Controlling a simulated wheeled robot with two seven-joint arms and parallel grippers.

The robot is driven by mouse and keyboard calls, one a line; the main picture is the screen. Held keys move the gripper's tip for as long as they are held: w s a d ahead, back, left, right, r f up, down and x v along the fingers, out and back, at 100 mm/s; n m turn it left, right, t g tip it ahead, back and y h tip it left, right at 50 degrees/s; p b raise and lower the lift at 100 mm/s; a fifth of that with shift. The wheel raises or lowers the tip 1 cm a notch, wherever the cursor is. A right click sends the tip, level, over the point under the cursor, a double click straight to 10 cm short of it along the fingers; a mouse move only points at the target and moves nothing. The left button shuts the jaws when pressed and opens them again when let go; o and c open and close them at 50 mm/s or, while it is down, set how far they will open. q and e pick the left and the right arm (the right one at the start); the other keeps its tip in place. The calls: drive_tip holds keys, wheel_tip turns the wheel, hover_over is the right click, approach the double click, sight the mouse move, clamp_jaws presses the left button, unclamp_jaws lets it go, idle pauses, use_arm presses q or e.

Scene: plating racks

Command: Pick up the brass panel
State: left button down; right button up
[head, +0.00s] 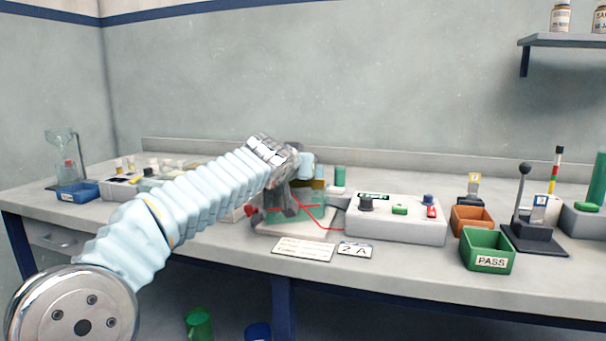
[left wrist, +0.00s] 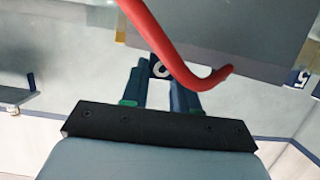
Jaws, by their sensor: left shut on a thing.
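My left gripper (head: 290,192) is at the plating station in the middle of the bench, its arm coming in from the left. In the left wrist view its two fingers (left wrist: 158,84) are closed on a small tab with a hole at the edge of a broad flat panel. I take this to be the brass panel (left wrist: 250,45); its face looks grey, with tan strips at the sides. A red cable (left wrist: 165,45) crosses in front of it. In the head view the arm and gripper hide most of the panel. My right gripper is not in view.
A grey control box (head: 395,222) with knobs stands right of the station. A green PASS bin (head: 488,250), an orange bin (head: 472,220) and a lever stand (head: 525,235) are further right. Labels (head: 303,249) lie in front. A blue tray (head: 78,192) is at the far left.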

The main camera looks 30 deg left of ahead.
use_arm(q)
wheel_tip(320, 180, up, 7)
drive_tip(key=p, duration=0.2)
drive_tip(key=s+d+b, duration=0.3)
drive_tip(key=s+b, duration=0.2)
drive_tip(key=s, duration=0.9)
drive_tip(key=shift+d+f, duration=0.2)
drive_tip(key=shift+f, duration=0.1)
drive_tip(key=shift+r+p, duration=0.75)
drive_tip(key=shift+r, duration=0.05)
